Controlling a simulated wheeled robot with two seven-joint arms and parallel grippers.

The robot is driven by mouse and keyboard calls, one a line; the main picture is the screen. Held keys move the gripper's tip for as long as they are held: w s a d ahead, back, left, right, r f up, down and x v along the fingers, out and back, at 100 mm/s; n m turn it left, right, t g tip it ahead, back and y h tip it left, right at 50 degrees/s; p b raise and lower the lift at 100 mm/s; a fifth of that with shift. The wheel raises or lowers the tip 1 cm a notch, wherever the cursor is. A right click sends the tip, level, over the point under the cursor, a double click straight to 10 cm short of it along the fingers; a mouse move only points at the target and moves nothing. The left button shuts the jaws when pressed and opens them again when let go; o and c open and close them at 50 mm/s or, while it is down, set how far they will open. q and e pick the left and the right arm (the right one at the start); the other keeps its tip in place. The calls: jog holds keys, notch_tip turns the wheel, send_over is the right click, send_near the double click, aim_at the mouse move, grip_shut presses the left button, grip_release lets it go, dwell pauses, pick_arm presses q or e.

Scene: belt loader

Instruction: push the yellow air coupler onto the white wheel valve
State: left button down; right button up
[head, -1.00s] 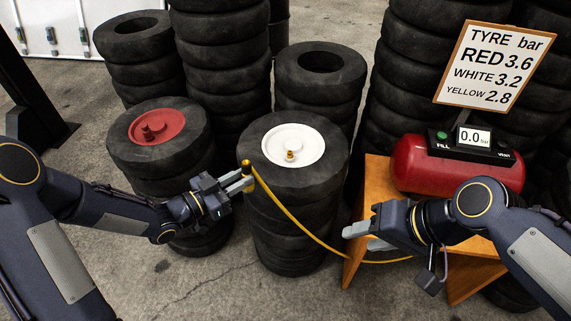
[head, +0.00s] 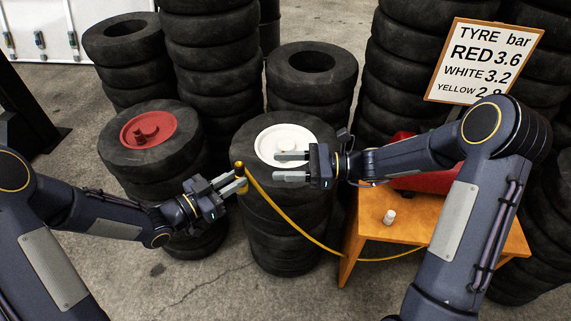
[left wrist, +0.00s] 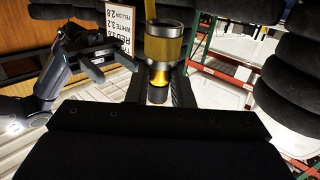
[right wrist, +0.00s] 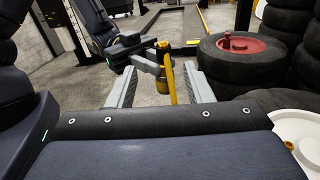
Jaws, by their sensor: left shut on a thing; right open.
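The yellow air coupler (head: 240,171) is held upright between the fingers of my left gripper (head: 240,184), left of the white wheel (head: 284,134). Its yellow band and metal ends show close up in the left wrist view (left wrist: 164,48). My right gripper (head: 276,166) is open and empty over the front of the white wheel, its fingers pointing left at the coupler. In the right wrist view the coupler (right wrist: 165,75) appears between and beyond the right fingers (right wrist: 160,88); they look apart from it. The wheel's valve is hidden behind the right gripper in the head view.
A yellow hose (head: 290,217) runs from the coupler to the wooden table (head: 440,228). A small white piece (head: 389,216) stands on the table. A red wheel (head: 148,130) is at left; tyre stacks stand behind.

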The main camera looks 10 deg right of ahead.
aim_at(235, 164)
jog(key=a, duration=0.4)
jog(key=w+a, duration=0.1)
jog(key=a, duration=0.3)
jog(key=w+a, duration=0.1)
jog(key=a, duration=0.3)
jog(key=shift+w+f, duration=0.15)
jog(key=shift+w, duration=0.1)
jog(key=shift+c, duration=0.3)
jog(key=c, duration=0.9)
pick_arm(q)
jog(key=c, duration=1.2)
grip_release()
pick_arm(e)
grip_shut()
pick_arm(q)
jog(key=shift+a, duration=0.1)
